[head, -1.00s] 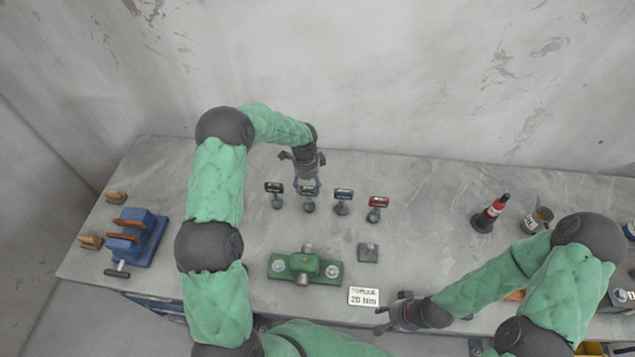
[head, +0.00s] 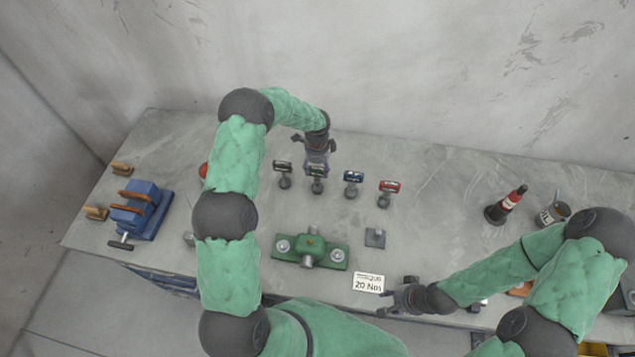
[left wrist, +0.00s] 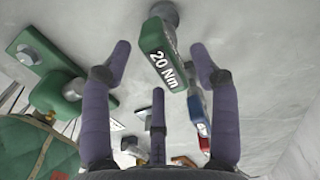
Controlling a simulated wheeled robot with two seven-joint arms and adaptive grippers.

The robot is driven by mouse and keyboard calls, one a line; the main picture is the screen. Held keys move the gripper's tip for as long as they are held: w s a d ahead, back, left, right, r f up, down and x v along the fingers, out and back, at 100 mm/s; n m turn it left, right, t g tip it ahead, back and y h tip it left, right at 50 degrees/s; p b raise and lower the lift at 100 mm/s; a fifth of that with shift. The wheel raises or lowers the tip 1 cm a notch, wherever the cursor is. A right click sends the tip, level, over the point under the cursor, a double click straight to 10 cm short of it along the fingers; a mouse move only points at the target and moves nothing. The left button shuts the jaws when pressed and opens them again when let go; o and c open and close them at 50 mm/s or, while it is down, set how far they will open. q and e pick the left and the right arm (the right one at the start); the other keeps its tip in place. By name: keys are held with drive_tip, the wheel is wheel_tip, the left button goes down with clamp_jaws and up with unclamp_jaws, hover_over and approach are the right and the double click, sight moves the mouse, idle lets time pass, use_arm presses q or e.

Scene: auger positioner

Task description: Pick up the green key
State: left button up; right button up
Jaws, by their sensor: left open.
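The green key (head: 317,171) stands second from left in a row of T-shaped keys on the bench. In the left wrist view its green head (left wrist: 162,54), labelled 20 Nm, lies between my spread fingers, with clear gaps on both sides. My left gripper (head: 317,164) is open above it and partly covers it in the head view. It also shows in the left wrist view (left wrist: 161,55). A white sign (head: 368,282) reads 20 Nm. My right gripper (head: 393,303) hangs near the bench's front edge; its finger opening is too small to judge.
A black key (head: 282,167) stands left of the green one; a blue key (head: 354,177) and a red key (head: 389,187) stand right. A green fixture (head: 310,252) and a small grey block (head: 375,238) are in front.

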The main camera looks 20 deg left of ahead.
sight(318, 179)
use_arm(q)
wheel_tip(318, 179, down, 3)
drive_tip(key=shift+w+f+b, duration=0.1)
drive_tip(key=shift+b, duration=0.3)
drive_tip(key=shift+r, duration=0.2)
clamp_jaws()
drive_tip(key=shift+r, duration=0.1)
